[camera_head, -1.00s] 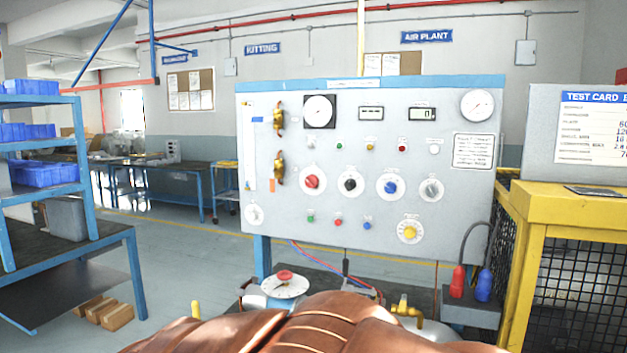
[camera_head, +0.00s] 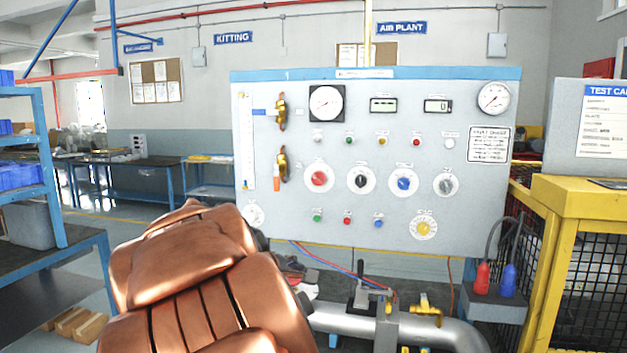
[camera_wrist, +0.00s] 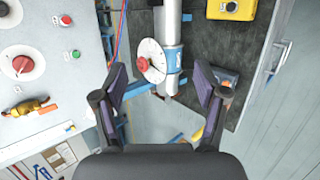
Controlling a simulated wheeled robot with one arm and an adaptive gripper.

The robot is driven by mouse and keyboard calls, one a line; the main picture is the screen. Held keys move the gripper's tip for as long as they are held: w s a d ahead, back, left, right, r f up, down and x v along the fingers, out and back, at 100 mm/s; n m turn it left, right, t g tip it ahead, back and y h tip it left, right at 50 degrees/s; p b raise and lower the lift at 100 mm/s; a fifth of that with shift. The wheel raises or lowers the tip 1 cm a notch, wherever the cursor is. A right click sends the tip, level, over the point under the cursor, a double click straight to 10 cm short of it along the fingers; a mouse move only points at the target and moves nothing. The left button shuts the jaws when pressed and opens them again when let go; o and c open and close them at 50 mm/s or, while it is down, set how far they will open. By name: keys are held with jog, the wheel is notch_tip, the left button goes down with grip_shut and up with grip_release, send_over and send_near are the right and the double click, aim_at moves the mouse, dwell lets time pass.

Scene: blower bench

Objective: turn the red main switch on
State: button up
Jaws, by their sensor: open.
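The red main switch (camera_head: 319,178) is a red knob on a round white plate, leftmost in the row of large knobs on the grey panel (camera_head: 300,240). In the wrist view the red knob (camera_wrist: 22,63) is at the far left, outside my fingers. Its pointer position is too small to read. My gripper (camera_wrist: 162,82) is open and empty, with its dark fingers apart, clear of the panel face. In the head view my copper-coloured arm hides most of the gripper.
A white dial with a red centre (camera_wrist: 150,62) on a pipe shows between my fingers. Black, blue and grey knobs (camera_head: 403,183) sit right of the red one. A brass valve with an orange handle (camera_head: 281,167) is just left. A yellow stand (camera_head: 575,200) is at the right.

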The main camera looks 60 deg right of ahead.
jog(key=w+d+r+n+h, duration=0.3)
jog(key=d+r, duration=0.3)
jog(key=d, duration=0.2)
jog(key=w+d+r+n+h, duration=0.25)
jog(key=w+d+r, duration=0.2)
jog(key=d, duration=0.35)
jog(key=n+t+h, duration=0.2)
jog(key=n+t, duration=0.2)
jog(key=n, duration=0.6)
send_near(317, 179)
jog(key=d, duration=0.2)
jog(key=shift+w+r+p+x, duration=0.15)
jog(key=shift+p+x, duration=0.6)
jog(key=shift+x, duration=0.65)
jog(key=shift+w+r+p+x, duration=0.15)
jog(key=shift+p+x, duration=0.55)
jog(key=shift+x, duration=0.7)
jog(key=shift+p+x, duration=0.35)
jog(key=shift+x, duration=0.65)
jog(key=shift+f, duration=0.2)
jog(key=c, duration=1.1)
jog(key=shift+a+f, duration=0.1)
jog(key=shift+c, duration=0.2)
